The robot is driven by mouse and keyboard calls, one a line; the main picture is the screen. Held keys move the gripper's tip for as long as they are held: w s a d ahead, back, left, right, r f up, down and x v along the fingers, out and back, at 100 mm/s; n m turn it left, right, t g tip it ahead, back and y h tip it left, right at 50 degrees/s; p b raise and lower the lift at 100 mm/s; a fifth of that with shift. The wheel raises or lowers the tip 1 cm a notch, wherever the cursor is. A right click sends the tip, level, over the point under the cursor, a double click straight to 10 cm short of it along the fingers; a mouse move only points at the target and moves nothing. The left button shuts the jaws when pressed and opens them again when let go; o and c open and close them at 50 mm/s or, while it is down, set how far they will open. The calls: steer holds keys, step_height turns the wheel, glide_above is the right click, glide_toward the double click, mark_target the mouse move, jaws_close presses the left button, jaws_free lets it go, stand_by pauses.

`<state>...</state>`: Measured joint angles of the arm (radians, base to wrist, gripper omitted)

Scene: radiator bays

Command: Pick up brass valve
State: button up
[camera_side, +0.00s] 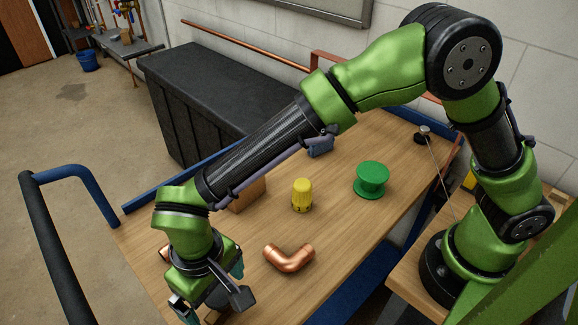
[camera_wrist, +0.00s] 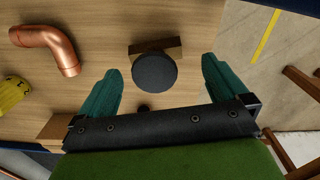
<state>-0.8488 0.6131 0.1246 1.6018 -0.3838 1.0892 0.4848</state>
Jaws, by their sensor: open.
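The brass valve (camera_wrist: 172,45) appears in the wrist view as a brownish-gold body under a dark round disc (camera_wrist: 154,71), on the wooden table. My gripper (camera_wrist: 162,66) is open, with one teal finger on each side of the disc and visible gaps between. I cannot tell how far above the valve the fingers are. In the side view my gripper (camera_side: 212,292) is low over the near left end of the table and hides most of the valve.
A copper elbow (camera_side: 289,258), a yellow cap (camera_side: 302,195), a green spool (camera_side: 371,179) and a brown block (camera_side: 248,194) stand on the table (camera_side: 330,225). A blue rail (camera_side: 150,196) runs along its far edge. Bare wood lies between the objects.

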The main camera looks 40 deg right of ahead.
mark_target(218, 296)
steer(key=f, duration=0.5)
steer(key=shift+d, duration=0.3)
steer(key=c, duration=1.2)
steer(key=shift+r, duration=0.1)
